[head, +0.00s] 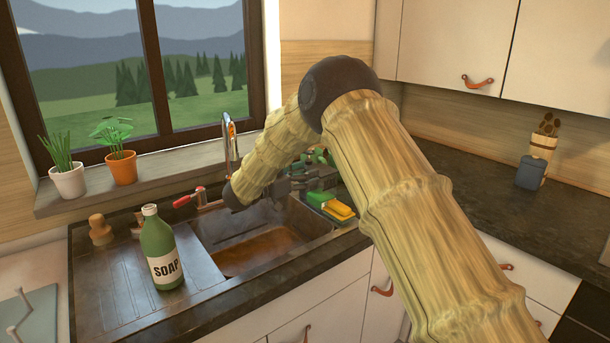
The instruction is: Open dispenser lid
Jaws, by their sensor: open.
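No thing is clearly marked as the dispenser. A green soap bottle (162,255) with a pale cap (149,210) and a "SOAP" label stands upright on the sink's drainboard. A small blue-grey container (530,173) stands on the right counter; I cannot tell whether it has a lid. My arm bends over the sink, and my gripper (303,180), dark grey, is at the sink's back right corner, far from both. It is open, partly behind my arm. Dark and green shapes beside it are too cluttered to tell apart, and I see nothing held.
The sink basin (265,250) has a faucet (231,145) and a red-handled tap lever (188,197) behind it. Green and yellow sponges (338,209) lie at its right rim. Two potted plants (121,167) stand on the windowsill. The right counter (500,195) is mostly clear.

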